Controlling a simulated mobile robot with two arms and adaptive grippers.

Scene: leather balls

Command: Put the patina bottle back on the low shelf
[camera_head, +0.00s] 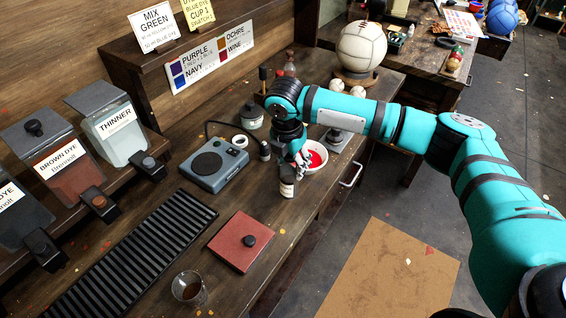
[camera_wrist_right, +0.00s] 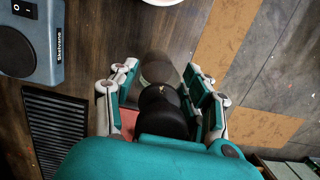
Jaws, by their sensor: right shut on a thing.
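My right gripper (camera_head: 292,160) reaches in over the workbench from the right and is shut on a small dark bottle (camera_head: 288,189) with a pale label, taken as the patina bottle; its label is too small to read. The bottle looks about upright, close to the bench top; I cannot tell if it touches. In the right wrist view the fingers (camera_wrist_right: 161,72) stand on both sides of the bottle's black cap (camera_wrist_right: 160,95). A dark ledge (camera_head: 115,47) with cards runs along the back wall; I cannot tell if it is the low shelf. My left gripper is not in view.
A white bowl of red dye (camera_head: 316,155) is close beside the gripper. A blue-grey device (camera_head: 214,165), jar (camera_head: 251,116), black ribbed mat (camera_head: 135,258), red block (camera_head: 241,241) and glass (camera_head: 187,288) stand on the bench. Dye dispensers (camera_head: 118,125) line the left. A ball (camera_head: 362,46) stands behind.

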